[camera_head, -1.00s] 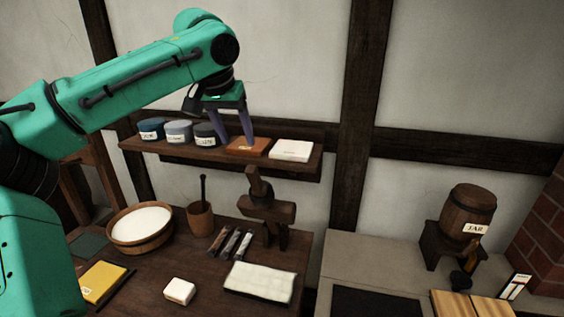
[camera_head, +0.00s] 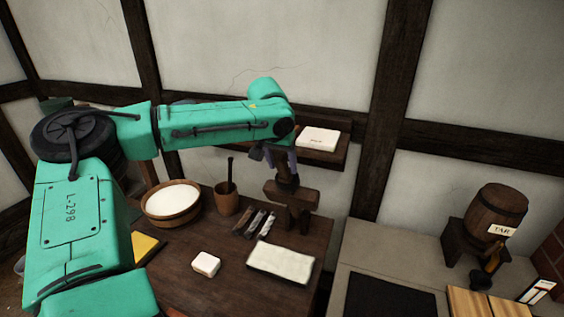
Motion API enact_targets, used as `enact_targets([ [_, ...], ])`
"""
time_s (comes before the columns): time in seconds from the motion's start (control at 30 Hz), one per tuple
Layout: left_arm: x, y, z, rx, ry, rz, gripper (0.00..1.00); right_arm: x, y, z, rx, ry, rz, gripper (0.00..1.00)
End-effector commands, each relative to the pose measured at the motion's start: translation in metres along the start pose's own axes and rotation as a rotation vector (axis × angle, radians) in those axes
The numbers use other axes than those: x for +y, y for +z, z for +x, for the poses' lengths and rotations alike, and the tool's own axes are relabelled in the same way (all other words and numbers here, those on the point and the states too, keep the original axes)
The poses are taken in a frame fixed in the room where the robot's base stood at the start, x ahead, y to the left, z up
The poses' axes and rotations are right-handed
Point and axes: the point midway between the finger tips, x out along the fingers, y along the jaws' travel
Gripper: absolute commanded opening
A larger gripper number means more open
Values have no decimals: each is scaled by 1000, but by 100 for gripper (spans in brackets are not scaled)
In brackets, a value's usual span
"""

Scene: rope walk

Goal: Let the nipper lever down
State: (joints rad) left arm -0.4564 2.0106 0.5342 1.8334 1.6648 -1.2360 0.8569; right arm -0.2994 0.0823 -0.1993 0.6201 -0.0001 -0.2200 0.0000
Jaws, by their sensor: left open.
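The nipper (camera_head: 297,199) is a dark wooden block on a post at the back right of the table. Its lever (camera_head: 287,182) stands up from the block, with its top partly hidden by my gripper. My left gripper (camera_head: 282,168) points down at the lever's top. Its purple fingers are open, one to each side of the lever as seen from here. I cannot tell whether they touch it. My right gripper is out of view.
A wooden bowl of white stuff (camera_head: 172,203), a cup with a stick (camera_head: 228,203), several dark tools, a white cloth (camera_head: 281,264) and a white block (camera_head: 206,264) are on the table (camera_head: 195,238). A shelf (camera_head: 340,150) is behind my arm. A tar barrel (camera_head: 497,210) stands right.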

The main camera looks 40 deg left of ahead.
Motion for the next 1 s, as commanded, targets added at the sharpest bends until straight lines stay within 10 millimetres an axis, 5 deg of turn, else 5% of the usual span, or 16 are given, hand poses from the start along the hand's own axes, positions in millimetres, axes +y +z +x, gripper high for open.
enact_targets([
  [0.07, 0, 0, 0, 0, 0, 0, 62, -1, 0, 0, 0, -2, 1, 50],
  [0.23, 0, 0, 0, 0, 0, 0, 0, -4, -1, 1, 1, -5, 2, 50],
  [1.0, 0, 0, -1, 0, 0, 0, 0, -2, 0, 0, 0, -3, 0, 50],
])
